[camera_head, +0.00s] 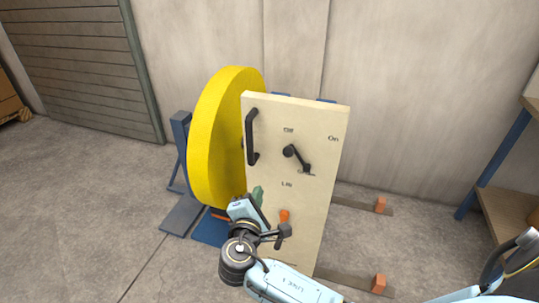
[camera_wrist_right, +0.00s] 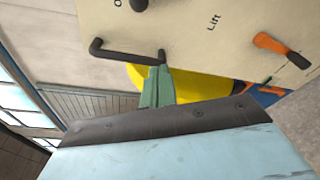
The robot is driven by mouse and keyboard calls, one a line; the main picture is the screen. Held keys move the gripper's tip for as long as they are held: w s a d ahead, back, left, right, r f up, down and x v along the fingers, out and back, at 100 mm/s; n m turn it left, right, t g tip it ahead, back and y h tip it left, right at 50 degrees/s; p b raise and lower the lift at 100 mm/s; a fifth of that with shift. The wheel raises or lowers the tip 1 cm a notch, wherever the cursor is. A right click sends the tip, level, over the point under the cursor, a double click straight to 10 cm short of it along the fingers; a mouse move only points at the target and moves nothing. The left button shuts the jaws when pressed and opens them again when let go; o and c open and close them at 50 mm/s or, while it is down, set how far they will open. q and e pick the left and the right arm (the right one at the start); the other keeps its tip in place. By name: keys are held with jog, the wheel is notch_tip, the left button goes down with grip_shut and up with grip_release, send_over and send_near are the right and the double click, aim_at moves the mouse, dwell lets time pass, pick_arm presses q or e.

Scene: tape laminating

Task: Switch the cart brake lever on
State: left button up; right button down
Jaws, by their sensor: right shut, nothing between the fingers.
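The cart's upright beige panel (camera_head: 315,150) carries a black lever (camera_head: 296,157) near its upper middle. The lever points down and to the right. A small mark, seemingly "Off", is above it, and "On" is at the panel's upper right. An orange lever (camera_head: 284,215) sits lower, below the "Lift" label; it also shows in the right wrist view (camera_wrist_right: 272,43). My right gripper (camera_head: 257,196) is shut and empty at the panel's left edge, left of the orange lever and below the black lever. Its green fingers (camera_wrist_right: 157,87) show in the wrist view. My left gripper is out of view.
A black bar handle (camera_head: 251,137) is on the panel's upper left, above my right gripper; it also shows in the wrist view (camera_wrist_right: 120,52). A large yellow roll (camera_head: 218,130) stands behind the panel. Blue shelving (camera_head: 495,165) is at right. Floor at left is clear.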

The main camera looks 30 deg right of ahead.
jog(key=shift+r+h, duration=0.3)
jog(key=shift+r, duration=0.6)
